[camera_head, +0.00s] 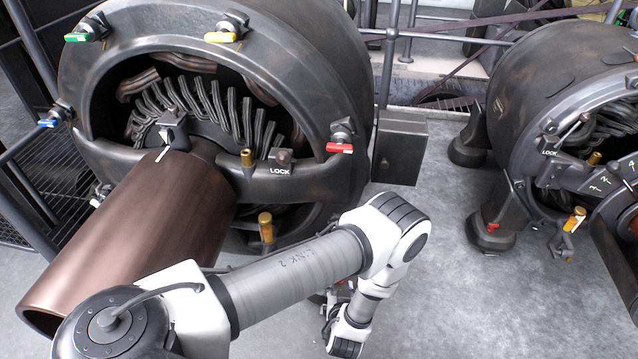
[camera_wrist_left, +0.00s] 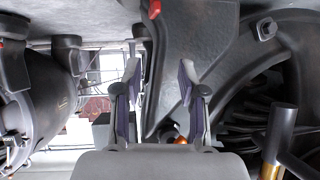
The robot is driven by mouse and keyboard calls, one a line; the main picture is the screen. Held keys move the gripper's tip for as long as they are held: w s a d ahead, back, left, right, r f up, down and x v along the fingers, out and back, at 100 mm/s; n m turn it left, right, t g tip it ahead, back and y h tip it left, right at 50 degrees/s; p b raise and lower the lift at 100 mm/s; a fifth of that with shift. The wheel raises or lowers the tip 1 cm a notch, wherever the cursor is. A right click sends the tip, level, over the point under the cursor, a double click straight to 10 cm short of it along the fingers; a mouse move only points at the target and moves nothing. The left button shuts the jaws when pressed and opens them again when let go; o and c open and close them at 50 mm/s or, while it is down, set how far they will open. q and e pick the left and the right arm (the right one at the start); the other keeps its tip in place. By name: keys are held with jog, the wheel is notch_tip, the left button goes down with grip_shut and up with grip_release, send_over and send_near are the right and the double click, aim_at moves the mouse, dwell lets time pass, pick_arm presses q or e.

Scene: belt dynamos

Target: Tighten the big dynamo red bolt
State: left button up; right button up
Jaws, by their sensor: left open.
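The big dynamo (camera_head: 215,45) fills the left and middle of the head view. Its red bolt (camera_head: 338,147), with a flat red handle, sits on the right side of its front ring, apart from my gripper. In the head view my left arm reaches from the bottom left to below this bolt, and its gripper is mostly hidden behind the wrist. In the left wrist view my left gripper (camera_wrist_left: 160,75) is open, fingers apart, with nothing held. A dark grey dynamo part stands beyond the fingers. A small red piece (camera_wrist_left: 155,8) is at its top. My right gripper is not seen.
Green (camera_head: 78,37), yellow (camera_head: 220,37) and blue (camera_head: 47,123) handles sit around the ring. A brown cylinder (camera_head: 150,235) juts forward. A smaller dynamo (camera_head: 560,80) stands right, with open grey floor (camera_head: 435,240) between. A dark box (camera_head: 400,150) is behind.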

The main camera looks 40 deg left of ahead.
pick_arm(q)
jog(key=s+r+m+g+h+p, duration=0.2)
jog(key=s+r+p, duration=0.3)
jog(key=r+p, duration=0.4)
jog(key=s+r+m+g+h+p, duration=0.1)
jog(key=s+r+g+h+p, duration=0.1)
jog(key=r+p, duration=0.8)
notch_tip(320, 180, up, 3)
jog(key=s+g, duration=0.1)
jog(key=s, duration=0.1)
jog(key=shift+s+d+m+h, duration=0.3)
jog(key=shift+s+d+m, duration=0.05)
jog(key=shift+m, duration=0.05)
